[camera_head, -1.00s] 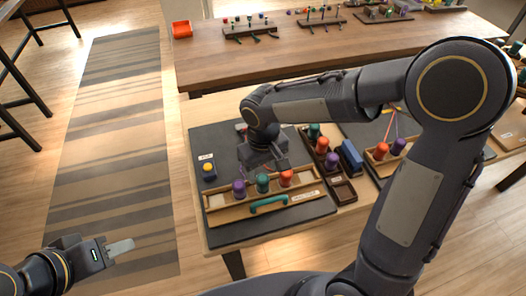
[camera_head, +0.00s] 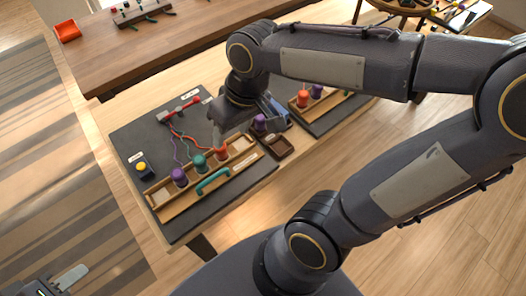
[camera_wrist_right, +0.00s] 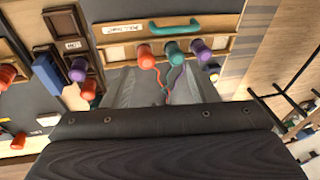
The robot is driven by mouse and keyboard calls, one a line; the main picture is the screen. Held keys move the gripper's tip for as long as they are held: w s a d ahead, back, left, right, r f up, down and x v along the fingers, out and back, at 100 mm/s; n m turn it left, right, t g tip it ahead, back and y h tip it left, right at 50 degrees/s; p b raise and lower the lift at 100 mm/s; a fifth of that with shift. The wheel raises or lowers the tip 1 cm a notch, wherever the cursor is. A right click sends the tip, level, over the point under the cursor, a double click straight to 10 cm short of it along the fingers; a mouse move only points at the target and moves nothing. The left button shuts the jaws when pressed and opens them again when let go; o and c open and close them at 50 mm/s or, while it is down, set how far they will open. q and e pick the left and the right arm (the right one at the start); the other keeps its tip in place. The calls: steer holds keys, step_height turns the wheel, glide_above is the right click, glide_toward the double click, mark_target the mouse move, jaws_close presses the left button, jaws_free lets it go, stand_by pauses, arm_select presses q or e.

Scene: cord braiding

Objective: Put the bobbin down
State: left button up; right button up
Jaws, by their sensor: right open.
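A purple bobbin (camera_head: 179,177), a teal bobbin (camera_head: 199,160) and an orange bobbin (camera_head: 221,151) stand in a row in a wooden tray (camera_head: 160,197) with a teal handle. Coloured cords run from them to a red-and-grey holder (camera_head: 180,106) on the dark mat. My right gripper (camera_head: 218,136) is behind the orange bobbin, partly hidden by its own wrist. The right wrist view shows its fingers (camera_wrist_right: 160,88) apart and empty, with the orange bobbin (camera_wrist_right: 146,57) and teal bobbin (camera_wrist_right: 175,52) beyond them. My left gripper (camera_head: 65,280) is at the bottom left, away from the table, partly cut off.
A dark rack (camera_wrist_right: 64,22) with a purple bobbin (camera_wrist_right: 77,69) and a blue block (camera_wrist_right: 47,72) stands beside the wooden tray. A yellow-topped button (camera_head: 141,167) sits on the mat's left. Another tray with bobbins (camera_head: 303,98) is to the right.

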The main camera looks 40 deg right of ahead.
steer(key=s+d+f+m+t+y, duration=0.1)
steer(key=s+d+m+t, duration=0.1)
steer(key=s, duration=0.6)
steer(key=shift+s+f+m+t, duration=0.2)
steer(key=shift+m+t, duration=0.3)
steer(key=shift+t, duration=0.4)
